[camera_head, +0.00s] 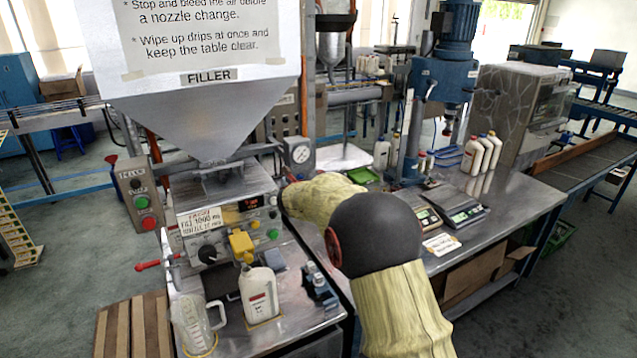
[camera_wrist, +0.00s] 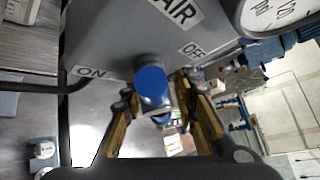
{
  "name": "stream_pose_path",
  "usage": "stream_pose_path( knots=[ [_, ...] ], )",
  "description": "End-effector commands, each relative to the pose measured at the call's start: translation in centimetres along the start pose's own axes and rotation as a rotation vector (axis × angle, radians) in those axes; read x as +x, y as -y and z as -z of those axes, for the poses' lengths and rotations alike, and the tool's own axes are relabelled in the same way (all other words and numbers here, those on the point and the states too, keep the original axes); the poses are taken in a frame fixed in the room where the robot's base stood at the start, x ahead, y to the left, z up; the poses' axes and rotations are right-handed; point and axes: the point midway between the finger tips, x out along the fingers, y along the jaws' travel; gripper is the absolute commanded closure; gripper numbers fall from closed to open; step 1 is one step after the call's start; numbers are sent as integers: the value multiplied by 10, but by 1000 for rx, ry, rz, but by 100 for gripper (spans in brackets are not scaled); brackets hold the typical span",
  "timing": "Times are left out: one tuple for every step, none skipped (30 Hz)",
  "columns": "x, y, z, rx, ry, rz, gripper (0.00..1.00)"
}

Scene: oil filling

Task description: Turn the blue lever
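The blue lever (camera_wrist: 151,82) shows in the wrist view with its round blue end facing the camera. It sits on a grey panel (camera_wrist: 105,45) marked AIR, with ON at the left and OFF at the upper right. My gripper (camera_wrist: 154,96) has its yellow-and-black fingers spread, one on each side of the lever. A small gap appears on both sides; I cannot tell whether either finger touches it. In the head view, my arm reaches to the right side of the filler (camera_head: 215,215), and the gripper and lever are hidden.
A white bottle (camera_head: 259,295) and a clear jug (camera_head: 194,325) stand on the filler's table. Scales (camera_head: 456,205) and bottles (camera_head: 482,154) occupy the right bench.

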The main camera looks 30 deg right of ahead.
Motion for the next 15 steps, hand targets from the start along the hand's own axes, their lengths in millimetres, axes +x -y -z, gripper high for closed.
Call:
stream_pose_path(
  knots=[
    [0, 0, 0, 0, 0, 0, 69],
    [0, 0, 0, -1, -1, -1, 69],
    [0, -1, 0, -1, -1, -1, 69],
    [0, -1, 1, -1, -1, -1, 69],
    [0, -1, 1, -1, -1, -1, 69],
    [0, -1, 1, -1, -1, -1, 69],
    [0, -1, 1, -1, -1, -1, 69],
    [0, -1, 1, -1, -1, -1, 69],
    [-1, -1, 1, -1, -1, -2, 69],
    [-3, -1, 1, -1, -1, -2, 69],
    [-5, -1, 0, -1, -1, -2, 69],
    [-9, -1, 0, -1, 0, -1, 69],
    [-12, 0, 0, 0, 1, -1, 69],
    [-16, 0, -1, 0, 1, -1, 69],
    [-23, -1, 0, -1, 0, -2, 69]
  ],
)
